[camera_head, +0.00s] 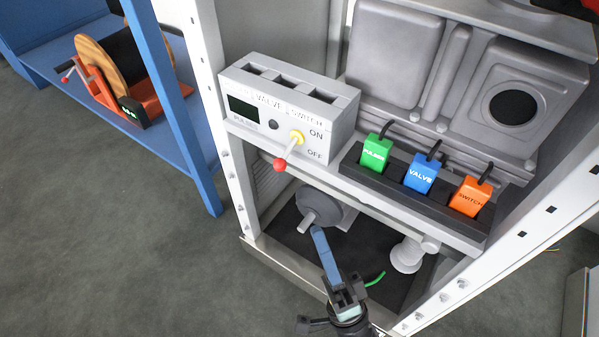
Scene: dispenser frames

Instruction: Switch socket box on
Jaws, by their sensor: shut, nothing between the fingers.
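The socket box (346,128) is a light grey box on the frame's shelf, with three empty slots in its top and a small dark display on its front. Its switch lever (289,151) has a yellow base and a red ball end. The lever points outward and down; the ON and OFF labels are to the right of its base. I cannot tell its exact setting. My gripper (319,232) is below the box and lower than the red ball, apart from both. Its bluish fingers are together, with nothing between them.
Green (376,153), blue (421,173) and orange (469,196) plugs stand in a black holder (397,190) right of the box. A white post (213,75) rises at the box's left. A reel (103,66) sits on a blue shelf at far left.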

